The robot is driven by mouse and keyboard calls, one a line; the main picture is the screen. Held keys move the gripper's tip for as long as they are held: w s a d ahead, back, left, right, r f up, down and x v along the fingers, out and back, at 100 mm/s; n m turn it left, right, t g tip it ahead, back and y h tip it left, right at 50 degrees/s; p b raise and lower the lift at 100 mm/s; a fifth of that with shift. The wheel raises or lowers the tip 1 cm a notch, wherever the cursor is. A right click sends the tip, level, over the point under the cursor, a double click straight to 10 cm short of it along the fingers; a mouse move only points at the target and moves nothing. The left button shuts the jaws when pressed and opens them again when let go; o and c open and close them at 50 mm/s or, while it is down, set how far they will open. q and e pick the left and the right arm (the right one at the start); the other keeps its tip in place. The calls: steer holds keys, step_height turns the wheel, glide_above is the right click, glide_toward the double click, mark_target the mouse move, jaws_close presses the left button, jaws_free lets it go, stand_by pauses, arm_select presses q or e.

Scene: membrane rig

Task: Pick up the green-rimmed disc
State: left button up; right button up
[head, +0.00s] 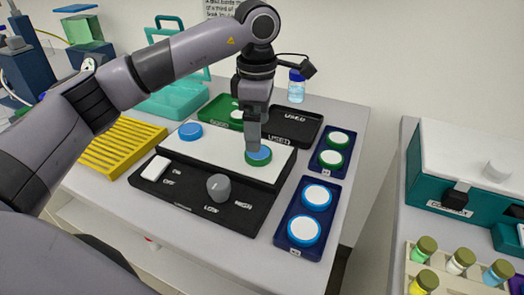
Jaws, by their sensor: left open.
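My left gripper (256,146) points straight down over the rig, its fingertips open at a round disc (258,157) with a green rim and a bluish top. The fingers hide part of this disc; I cannot tell whether they touch it. The disc sits at the right side of the rig's white top plate (225,148). Two more green-rimmed discs with white tops, a far one (338,138) and a near one (331,159), lie in a dark blue tray (322,172) to the right. My right gripper is not in view.
A blue disc (190,131) sits on the plate's left. The black rig front has a grey knob (219,187) and a white switch (155,168). Behind stand a green tray (213,111) and a black USED tray (305,121). Blue-rimmed discs (317,196) fill the near right tray.

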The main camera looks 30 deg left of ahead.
arm_select(q)
step_height(320, 180, down, 5)
steer(key=shift+s+d+f+p, duration=0.1)
steer(key=shift+f+p, duration=0.1)
steer(key=shift+p, duration=0.25)
steer(key=c, duration=1.1)
steer(key=shift+r, duration=0.1)
step_height(320, 180, up, 20)
steer(key=shift+f+p, duration=0.1)
steer(key=shift+p, duration=0.35)
